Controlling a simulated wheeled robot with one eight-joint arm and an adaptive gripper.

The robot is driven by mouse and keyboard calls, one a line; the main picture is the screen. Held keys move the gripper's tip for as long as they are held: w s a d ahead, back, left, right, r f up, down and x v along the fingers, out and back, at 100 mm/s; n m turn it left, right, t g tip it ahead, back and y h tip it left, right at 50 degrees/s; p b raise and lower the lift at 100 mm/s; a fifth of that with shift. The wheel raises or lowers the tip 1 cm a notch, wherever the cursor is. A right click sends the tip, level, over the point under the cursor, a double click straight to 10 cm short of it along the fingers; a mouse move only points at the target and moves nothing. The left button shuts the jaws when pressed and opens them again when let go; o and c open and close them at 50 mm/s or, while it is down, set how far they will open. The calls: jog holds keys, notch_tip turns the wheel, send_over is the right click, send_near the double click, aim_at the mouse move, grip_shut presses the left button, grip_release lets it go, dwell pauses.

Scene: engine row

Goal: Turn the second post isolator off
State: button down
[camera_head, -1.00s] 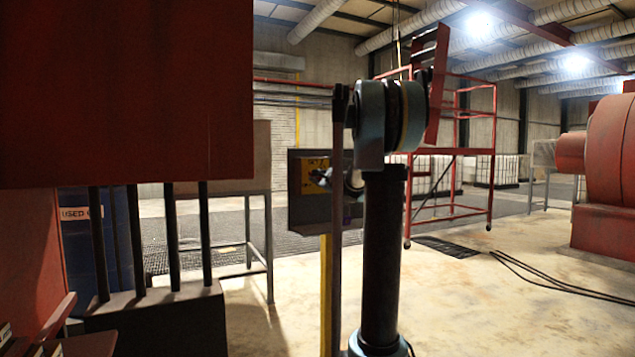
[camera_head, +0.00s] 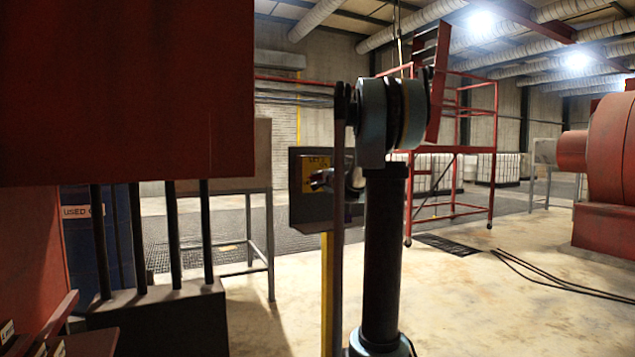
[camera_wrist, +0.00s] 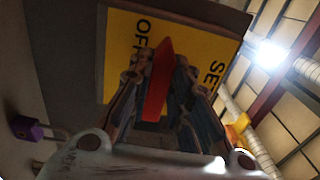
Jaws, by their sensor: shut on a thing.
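The isolator is a dark grey box (camera_head: 298,212) on a yellow post (camera_head: 326,290), with a yellow plate (camera_head: 313,166) on its face. In the wrist view the yellow plate (camera_wrist: 196,58) fills the upper middle, with "OFF" and part of "SET" readable sideways. The red handle (camera_wrist: 160,80) lies over the plate, its pointed tip up, just right of "OFF". My gripper (camera_wrist: 160,88) is shut on the handle, one finger each side. In the head view my gripper (camera_head: 322,180) is at the plate; my arm partly hides the box and the handle is not clear.
A purple padlock (camera_wrist: 27,128) shows at the wrist view's left. A red cabinet (camera_head: 125,95) blocks the head view's upper left. A red wheeled platform (camera_head: 470,150) stands behind my arm.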

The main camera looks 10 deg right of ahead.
jog(key=shift+s+a+f, duration=0.1)
jog(key=shift+f, duration=0.05)
jog(key=c, duration=1.6)
grip_release()
jog(key=shift+c, duration=0.2)
jog(key=shift+o, duration=0.8)
jog(key=v, duration=1.1)
jog(key=shift+s, duration=0.3)
